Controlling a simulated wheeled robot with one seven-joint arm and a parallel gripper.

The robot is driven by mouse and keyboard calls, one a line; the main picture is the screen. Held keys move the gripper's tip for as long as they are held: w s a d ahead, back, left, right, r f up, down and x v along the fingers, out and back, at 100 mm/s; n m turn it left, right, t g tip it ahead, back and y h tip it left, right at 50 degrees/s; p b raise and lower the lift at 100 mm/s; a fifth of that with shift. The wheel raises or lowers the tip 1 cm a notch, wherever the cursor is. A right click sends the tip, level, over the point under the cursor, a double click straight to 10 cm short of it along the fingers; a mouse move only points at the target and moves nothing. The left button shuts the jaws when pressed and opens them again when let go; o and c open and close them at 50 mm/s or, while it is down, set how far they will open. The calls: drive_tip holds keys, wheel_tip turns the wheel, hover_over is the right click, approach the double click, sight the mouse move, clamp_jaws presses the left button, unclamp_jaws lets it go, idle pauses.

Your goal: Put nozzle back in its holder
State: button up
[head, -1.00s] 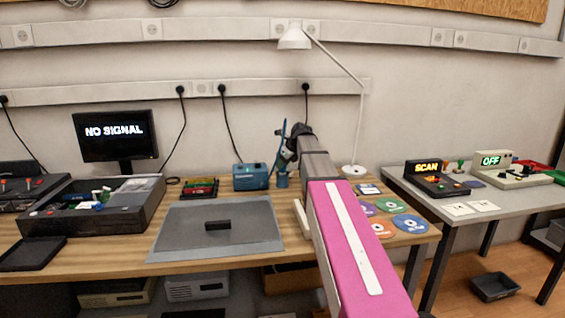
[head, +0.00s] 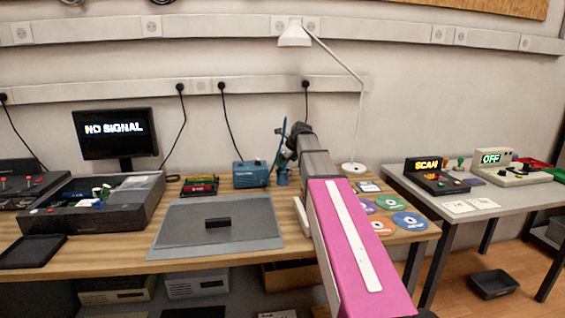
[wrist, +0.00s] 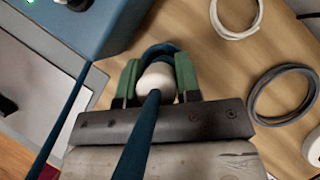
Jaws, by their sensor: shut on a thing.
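The nozzle (wrist: 157,80) shows as a rounded white part with a blue hose running from it toward the bottom of the wrist view. My gripper (wrist: 158,84) is shut on it, with a green finger on each side. A blue round rim, which looks like the holder (wrist: 163,47), shows just beyond the fingertips. In the head view the blue holder (head: 282,177) stands on the bench right of the blue station (head: 251,174), and my gripper (head: 284,158) is just above it. The nozzle's tip is hidden, so I cannot tell whether it is inside the holder.
A white lamp (head: 354,167) stands right of my arm. Several colored discs (head: 387,203) lie near the bench's right end. A grey mat (head: 180,235) with a black block (head: 217,223) lies left. Cable rings (wrist: 283,95) lie beside the holder.

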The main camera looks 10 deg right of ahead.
drive_tip(key=shift+f, duration=0.3)
idle(0.4)
drive_tip(key=o, duration=1.3)
drive_tip(key=shift+r, duration=0.1)
drive_tip(key=shift+r, duration=3.9)
